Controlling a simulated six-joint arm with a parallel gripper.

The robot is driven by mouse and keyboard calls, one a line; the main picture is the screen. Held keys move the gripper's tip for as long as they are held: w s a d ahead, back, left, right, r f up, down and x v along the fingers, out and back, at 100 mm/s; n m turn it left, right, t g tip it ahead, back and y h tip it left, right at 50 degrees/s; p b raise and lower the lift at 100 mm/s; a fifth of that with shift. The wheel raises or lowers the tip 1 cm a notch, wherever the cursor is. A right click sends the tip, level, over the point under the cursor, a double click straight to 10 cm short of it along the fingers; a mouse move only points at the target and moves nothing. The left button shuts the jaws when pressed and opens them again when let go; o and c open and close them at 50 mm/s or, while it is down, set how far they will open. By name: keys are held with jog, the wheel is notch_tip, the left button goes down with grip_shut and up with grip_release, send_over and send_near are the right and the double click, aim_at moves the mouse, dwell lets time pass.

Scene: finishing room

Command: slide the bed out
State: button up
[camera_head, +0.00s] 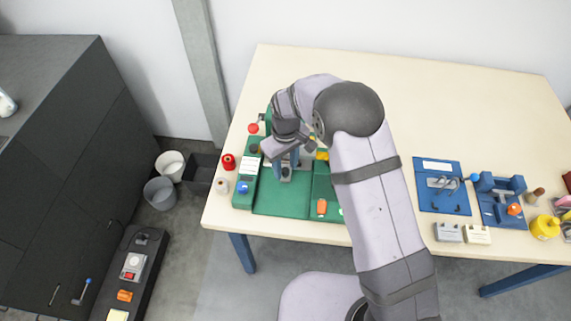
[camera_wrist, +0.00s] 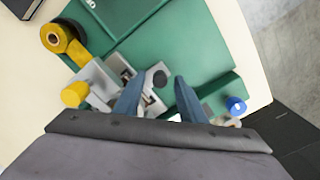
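A green fixture (camera_head: 285,203) lies on the table, and a flat green plate of it fills the top of the wrist view (camera_wrist: 165,45). A grey metal block with a slot (camera_wrist: 100,82) sits on it. A dark round knob (camera_wrist: 160,78) stands out from a light grey part beside the block. Which part is the bed I cannot tell for certain. My gripper (camera_wrist: 157,80) points down over the fixture, its two blue-grey fingers apart, one on each side of the knob in the picture. I see no contact. In the head view my gripper (camera_head: 287,160) partly covers these parts.
A yellow roll (camera_wrist: 62,42) and a yellow knob (camera_wrist: 75,94) are close to the grey block. A blue button (camera_wrist: 236,105) is right of the fingers. A blue fixture (camera_head: 442,188) stands further right; the back of the table (camera_head: 430,95) is clear.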

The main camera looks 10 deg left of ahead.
grip_shut()
jog(key=s, duration=1)
jog(key=shift+s, duration=0.15)
grip_release()
jog(key=shift+s, duration=0.15)
jog(key=shift+r, duration=0.2)
notch_tip(320, 180, up, 7)
jog(key=b, duration=0.2)
